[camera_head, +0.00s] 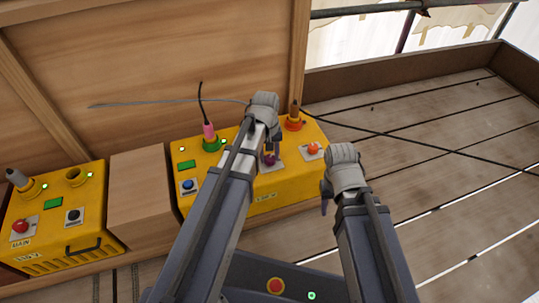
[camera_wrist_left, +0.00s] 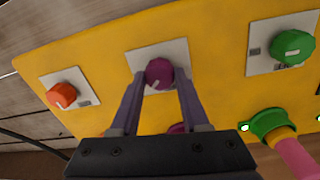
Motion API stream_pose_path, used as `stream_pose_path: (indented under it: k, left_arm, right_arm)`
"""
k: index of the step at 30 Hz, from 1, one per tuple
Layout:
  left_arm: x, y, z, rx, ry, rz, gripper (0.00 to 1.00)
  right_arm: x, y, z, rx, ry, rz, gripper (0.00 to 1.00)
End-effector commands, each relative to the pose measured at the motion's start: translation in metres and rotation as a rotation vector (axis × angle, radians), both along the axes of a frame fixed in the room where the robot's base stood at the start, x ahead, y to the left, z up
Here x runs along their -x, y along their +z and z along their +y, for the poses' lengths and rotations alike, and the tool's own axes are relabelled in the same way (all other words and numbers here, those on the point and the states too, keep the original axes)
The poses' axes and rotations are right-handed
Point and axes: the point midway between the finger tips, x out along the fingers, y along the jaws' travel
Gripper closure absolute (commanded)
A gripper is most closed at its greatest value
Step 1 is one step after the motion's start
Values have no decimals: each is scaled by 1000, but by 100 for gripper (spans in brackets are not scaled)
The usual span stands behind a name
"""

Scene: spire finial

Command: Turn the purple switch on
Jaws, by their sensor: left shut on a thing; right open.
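The purple switch (camera_wrist_left: 159,73) is a round knob on a pale square plate on the yellow box (camera_head: 290,185). A short white mark shows on its lower edge in the left wrist view. My left gripper (camera_wrist_left: 160,82) has its two fingers on either side of the knob and is shut on it. In the head view the purple switch (camera_head: 269,159) shows just below my left gripper, partly covered by it. My right gripper (camera_head: 325,192) is open and empty, right of the yellow box and apart from it.
An orange knob (camera_wrist_left: 62,96) and a green knob (camera_wrist_left: 292,47) flank the purple switch. A pink plug (camera_head: 209,132) and an orange-collared plug (camera_head: 294,118) stand behind. A brown box (camera_head: 142,192) and another yellow box (camera_head: 60,215) are left. Plank floor (camera_head: 450,150) is clear right.

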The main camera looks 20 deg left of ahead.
Motion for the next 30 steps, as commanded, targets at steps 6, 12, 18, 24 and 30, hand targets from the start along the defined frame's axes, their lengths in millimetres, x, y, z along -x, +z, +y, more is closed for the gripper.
stream_pose_path:
  k: [6, 12, 18, 24, 30]
  left_arm:
    - [-1, 0, 0, 1, -203, -1, 100]
    - [-1, 0, 0, 1, -385, 0, 100]
    - [-1, 0, 0, 1, -540, 1, 100]
    - [-1, 0, 0, 0, -653, 0, 100]
    - [-1, 0, 0, 0, -721, 0, 100]
  right_arm:
    - [0, 0, 0, 0, 0, 0, 50]
    - [0, 0, 0, 0, 0, 0, 50]
    - [0, 0, 0, 0, 0, 0, 50]
    - [0, 0, 0, 0, 0, 0, 50]
    - [0, 0, 0, 0, 0, 0, 50]
